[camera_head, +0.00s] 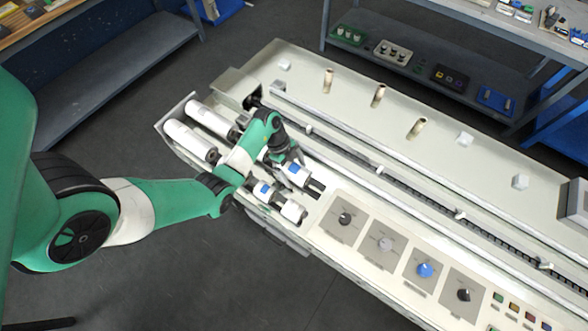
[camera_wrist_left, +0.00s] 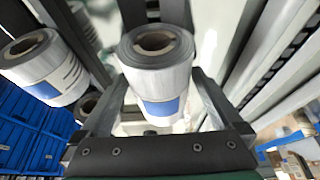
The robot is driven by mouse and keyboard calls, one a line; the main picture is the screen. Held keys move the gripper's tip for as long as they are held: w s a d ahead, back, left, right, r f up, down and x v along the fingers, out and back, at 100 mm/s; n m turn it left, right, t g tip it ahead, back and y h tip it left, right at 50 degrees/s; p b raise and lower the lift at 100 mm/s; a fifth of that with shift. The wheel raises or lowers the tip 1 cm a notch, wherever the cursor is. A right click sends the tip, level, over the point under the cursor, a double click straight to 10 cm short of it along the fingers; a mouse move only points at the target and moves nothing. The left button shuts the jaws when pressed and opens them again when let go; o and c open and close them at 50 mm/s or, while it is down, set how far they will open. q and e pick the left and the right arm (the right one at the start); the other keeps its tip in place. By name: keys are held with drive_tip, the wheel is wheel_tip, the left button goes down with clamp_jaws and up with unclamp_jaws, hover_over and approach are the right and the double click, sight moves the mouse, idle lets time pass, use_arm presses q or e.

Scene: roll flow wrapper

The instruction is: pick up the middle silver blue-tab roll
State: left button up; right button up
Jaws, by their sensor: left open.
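Silver-white rolls with blue tabs lie on the light machine bed. One blue-tab roll (camera_head: 297,173) is at my left gripper (camera_head: 287,156), and another (camera_head: 264,189) lies nearer the bed's front edge. In the left wrist view, a silver roll with a blue band (camera_wrist_left: 158,82) and a brown core stands between the two spread fingers of my left gripper (camera_wrist_left: 160,95). The fingers are open on either side of it; I cannot tell whether they touch it. A second blue-tab roll (camera_wrist_left: 45,68) is outside the fingers at left. My right gripper is not in view.
Larger white rolls (camera_head: 190,141) lie at the bed's left end. A panel with several knobs (camera_head: 384,244) is to the right, and a chain channel (camera_head: 400,183) runs behind the rolls. Upright brown-topped pegs (camera_head: 378,95) stand farther back.

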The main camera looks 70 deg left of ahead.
use_arm(q)
clamp_jaws()
idle(0.6)
